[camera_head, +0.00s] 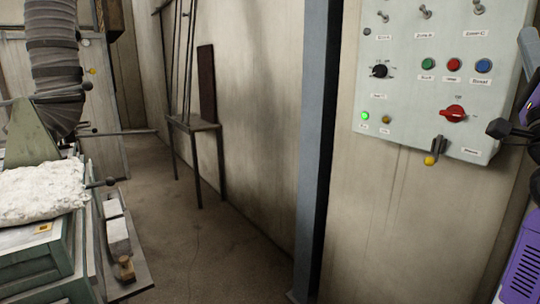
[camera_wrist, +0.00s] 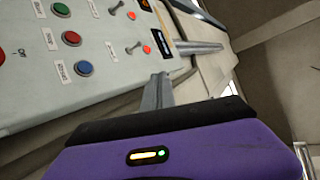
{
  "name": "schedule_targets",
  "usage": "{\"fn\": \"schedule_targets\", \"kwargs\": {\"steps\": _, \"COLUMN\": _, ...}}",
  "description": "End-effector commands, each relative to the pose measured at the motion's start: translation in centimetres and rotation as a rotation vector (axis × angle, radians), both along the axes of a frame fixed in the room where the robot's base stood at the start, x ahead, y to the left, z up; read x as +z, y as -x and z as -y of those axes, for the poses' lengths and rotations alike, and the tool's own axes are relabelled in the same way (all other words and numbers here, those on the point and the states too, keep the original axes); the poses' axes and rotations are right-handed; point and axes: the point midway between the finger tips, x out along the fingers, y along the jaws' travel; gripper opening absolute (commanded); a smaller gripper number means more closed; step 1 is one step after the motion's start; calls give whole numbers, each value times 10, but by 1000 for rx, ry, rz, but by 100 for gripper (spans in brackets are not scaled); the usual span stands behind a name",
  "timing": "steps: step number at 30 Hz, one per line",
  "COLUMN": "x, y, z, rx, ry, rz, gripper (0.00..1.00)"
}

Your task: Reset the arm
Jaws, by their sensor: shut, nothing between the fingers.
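My gripper (camera_head: 499,128) is at the right edge of the head view, beside the right side of the control panel (camera_head: 398,98). Its dark fingers are shut and look empty. It is off the buttons, though its exact gap to the panel edge is hard to tell. My purple arm is partly cut off at the right edge. In the wrist view my purple and black housing fills the bottom, and the panel (camera_wrist: 25,95) lies beyond it, turned sideways.
The panel has green, red and blue buttons, toggle switches, a red rotary knob (camera_head: 453,113) and a lit green lamp (camera_head: 365,116). A yellow-tipped lever (camera_head: 429,160) sticks out below. A white lumpy sack (camera_head: 42,192) lies on green equipment at left. The middle floor is clear.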

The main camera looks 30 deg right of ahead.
Motion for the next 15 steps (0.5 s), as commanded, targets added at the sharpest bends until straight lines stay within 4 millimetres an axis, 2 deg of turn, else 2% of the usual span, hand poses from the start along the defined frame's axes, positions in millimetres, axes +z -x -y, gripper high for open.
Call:
{"fn": "schedule_targets", "kwargs": {"steps": 1, "x": -18, "y": -5, "z": -2, "rx": -36, "ry": 3, "rz": -24, "gripper": 0}}
{"fn": "schedule_targets", "kwargs": {"steps": 5, "x": -63, "y": -19, "z": -12, "rx": -135, "ry": 20, "rz": -97, "gripper": 0}}
{"fn": "schedule_targets", "kwargs": {"steps": 8, "x": -106, "y": -31, "z": -26, "rx": -206, "ry": 34, "rz": -173, "gripper": 0}}
{"fn": "schedule_targets", "kwargs": {"steps": 15, "x": -210, "y": -55, "z": -80, "rx": -322, "ry": 94, "rz": -384, "gripper": 0}}
